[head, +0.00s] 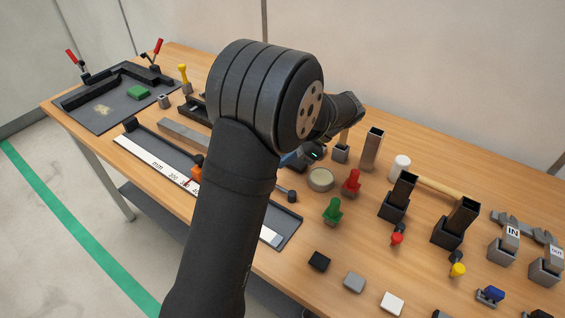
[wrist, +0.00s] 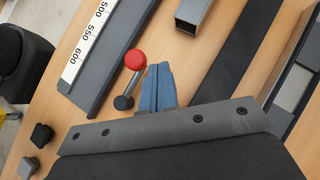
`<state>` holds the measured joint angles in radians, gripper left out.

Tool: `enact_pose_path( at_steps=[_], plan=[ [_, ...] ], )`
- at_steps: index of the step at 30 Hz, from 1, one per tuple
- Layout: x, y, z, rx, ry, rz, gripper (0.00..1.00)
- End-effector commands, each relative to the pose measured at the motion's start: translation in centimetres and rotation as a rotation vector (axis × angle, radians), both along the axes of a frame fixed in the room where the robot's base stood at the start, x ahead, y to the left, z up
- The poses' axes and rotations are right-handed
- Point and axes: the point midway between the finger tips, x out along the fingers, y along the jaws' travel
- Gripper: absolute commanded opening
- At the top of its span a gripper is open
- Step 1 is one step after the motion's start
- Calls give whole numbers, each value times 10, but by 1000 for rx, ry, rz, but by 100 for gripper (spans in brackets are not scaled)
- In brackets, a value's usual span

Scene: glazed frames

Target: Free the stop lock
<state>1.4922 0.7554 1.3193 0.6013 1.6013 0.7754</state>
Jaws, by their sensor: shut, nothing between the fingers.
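In the wrist view a lever with a red ball knob (wrist: 135,60) and a black pivot (wrist: 124,102) lies beside the measuring rail (wrist: 110,50), near its 600 end. My gripper (wrist: 158,70) has its blue fingers together and empty, right beside the red knob. I cannot tell whether they touch it. In the head view my arm hides most of this area. The black pivot (head: 291,195) shows with a short piece of rod. An orange stop (head: 196,173) with a small red part sits on the rail farther left. I cannot tell which part is the stop lock.
A square metal tube (wrist: 193,14) and a dark strip (wrist: 235,50) lie right of the lever. Red (head: 351,183) and green (head: 333,211) pieces, a round tin (head: 320,180) and upright tubes stand to the right. Small blocks (head: 354,282) lie along the front edge.

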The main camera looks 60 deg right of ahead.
Motion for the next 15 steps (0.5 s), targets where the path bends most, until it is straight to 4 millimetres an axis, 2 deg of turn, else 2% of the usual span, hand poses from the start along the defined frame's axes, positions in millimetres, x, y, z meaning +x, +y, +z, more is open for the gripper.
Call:
enact_pose_path(
  at_steps=[9,15],
  plan=[
    [-11,-41,41,-2,1,-1,0],
    [-15,-55,57,-1,0,-1,0]
  ],
)
